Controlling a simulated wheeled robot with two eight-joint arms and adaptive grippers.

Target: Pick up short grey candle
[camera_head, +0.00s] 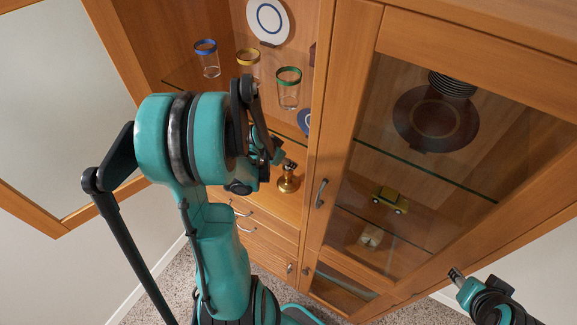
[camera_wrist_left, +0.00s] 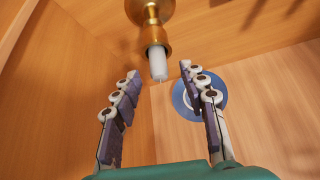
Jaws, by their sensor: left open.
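The short grey candle (camera_wrist_left: 157,63) sits in a brass candle holder (camera_wrist_left: 154,35), and both appear upside down in the left wrist view. In the head view the brass holder (camera_head: 288,182) stands on a lower shelf inside the open cabinet; the candle is hard to make out there. My left gripper (camera_wrist_left: 160,76) is open, its fingers on either side of the candle's line, with a visible gap to each; contact is not seen. In the head view my left gripper (camera_head: 264,150) is beside the holder, partly hidden by my arm. My right gripper (camera_head: 456,276) is low at the right, its jaws too small to judge.
Glasses with blue (camera_head: 207,60), yellow (camera_head: 248,62) and green (camera_head: 288,90) rims stand on the glass shelf above. A blue-ringed plate (camera_wrist_left: 186,101) is behind my left fingers. The open door (camera_head: 50,100) is at left; the closed glass door (camera_head: 322,195) is at right.

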